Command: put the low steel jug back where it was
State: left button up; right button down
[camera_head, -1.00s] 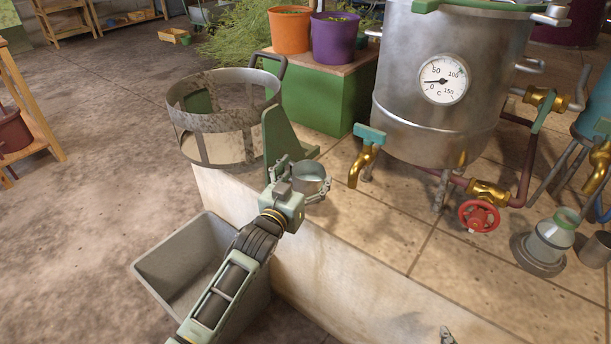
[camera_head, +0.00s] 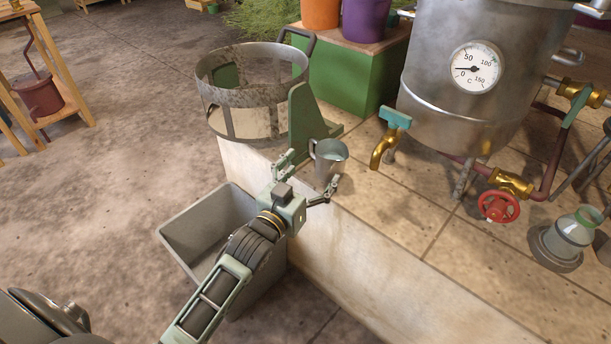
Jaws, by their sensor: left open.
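The low steel jug (camera_head: 331,160) stands upright on the tiled ledge (camera_head: 390,222), close to its front edge, with its handle on the left side. It is just right of the green bracket and left of the brass tap. My left gripper (camera_head: 312,178) is open in front of the jug. One finger is at the jug's left and the other near its lower right; I cannot tell whether either touches it. My right gripper is not in view.
A steel still (camera_head: 480,75) with a brass tap (camera_head: 384,150) and red valve wheel (camera_head: 498,206) stands behind. A steel basket ring (camera_head: 252,122) is on the left. A grey bin (camera_head: 205,232) stands below the ledge.

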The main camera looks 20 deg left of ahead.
pick_arm(q)
jog(key=s+f+g, duration=0.4)
jog(key=s+f, duration=0.1)
jog(key=s, duration=0.5)
jog(key=s+f+g+y, duration=0.1)
jog(key=s+f+g, duration=0.4)
jog(key=s, duration=0.6)
jog(key=s+f+g+y, duration=0.1)
jog(key=s+f+g, duration=0.4)
jog(key=s, duration=0.6)
jog(key=shift+s+d+m, duration=0.2)
jog(key=shift+d+m, duration=0.1)
jog(key=shift+d, duration=0.1)
jog(key=shift+p, duration=0.3)
